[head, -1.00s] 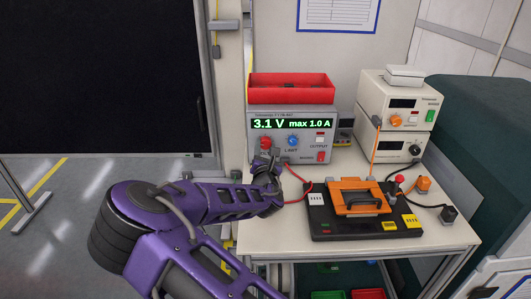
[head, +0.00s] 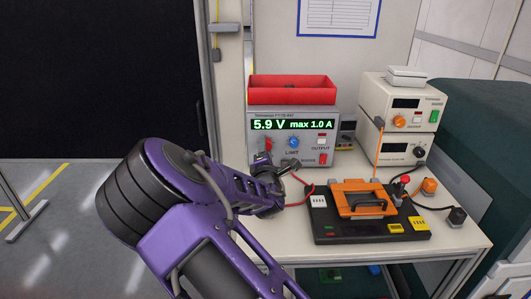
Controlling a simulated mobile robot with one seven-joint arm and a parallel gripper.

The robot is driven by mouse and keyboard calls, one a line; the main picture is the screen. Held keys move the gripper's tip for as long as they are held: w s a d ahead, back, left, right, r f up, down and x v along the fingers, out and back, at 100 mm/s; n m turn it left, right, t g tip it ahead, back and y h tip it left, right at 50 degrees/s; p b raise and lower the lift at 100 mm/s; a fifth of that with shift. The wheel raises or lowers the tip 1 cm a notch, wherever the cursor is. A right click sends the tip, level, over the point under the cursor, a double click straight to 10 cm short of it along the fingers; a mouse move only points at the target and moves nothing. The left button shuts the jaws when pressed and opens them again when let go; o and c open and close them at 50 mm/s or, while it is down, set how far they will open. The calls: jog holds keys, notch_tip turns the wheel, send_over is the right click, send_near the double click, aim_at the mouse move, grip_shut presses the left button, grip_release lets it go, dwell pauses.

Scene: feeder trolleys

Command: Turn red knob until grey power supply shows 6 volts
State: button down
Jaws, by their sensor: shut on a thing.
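The grey power supply (head: 325,153) stands on the trolley top. Its green display (head: 292,125) reads 5.9 V and max 1.0 A. The red knob (head: 267,144) is at the left of its front panel, and a blue knob marked LIMIT (head: 293,142) is to its right. My gripper (head: 266,157) is at the red knob from the front and below, shut on it. The fingertips are small and partly hidden by the wrist, so the exact grip on the knob is hard to see.
A red bin (head: 291,88) sits on the supply. A red cable (head: 296,204) runs close beside my wrist. A black board with an orange clamp (head: 362,198) lies to the right. Cream instruments (head: 410,115) stand behind it at right.

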jog(key=shift+m, duration=0.5)
jog(key=shift+c, duration=1.9)
grip_release()
jog(key=s+p, duration=0.1)
jog(key=s, duration=1.6)
jog(key=shift+s, duration=0.25)
jog(key=shift+r, duration=0.1)
